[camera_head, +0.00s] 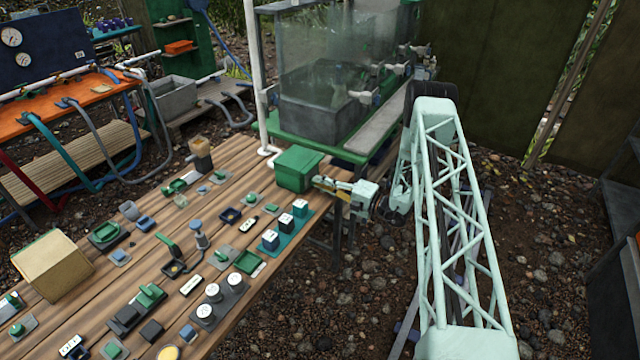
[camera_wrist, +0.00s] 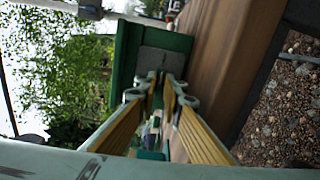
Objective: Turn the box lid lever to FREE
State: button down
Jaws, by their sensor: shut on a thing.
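The green box (camera_head: 298,169) stands at the far right corner of the wooden bench. Its green body (camera_wrist: 124,62) and a grey panel (camera_wrist: 160,60) show in the wrist view. My gripper (camera_head: 318,181) reaches in from the right, its fingertips against the box's right side. In the wrist view my gripper (camera_wrist: 160,82) has its two yellow-padded fingers drawn together at the grey panel, shut on the small box lid lever. The lever is mostly hidden between the fingertips. Its angle and any FREE marking cannot be read.
The wooden bench (camera_head: 150,250) is crowded with switches, knobs and small blocks. A teal strip with white-topped blocks (camera_head: 285,222) lies close in front of the box. A glass tank (camera_head: 330,90) stands behind on a green frame. Gravel ground to the right is open.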

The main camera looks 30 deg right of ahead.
jog(key=shift+m, duration=0.5)
jog(key=c, duration=2.7)
grip_release()
jog(key=shift+c, duration=0.2)
jog(key=shift+n, duration=0.4)
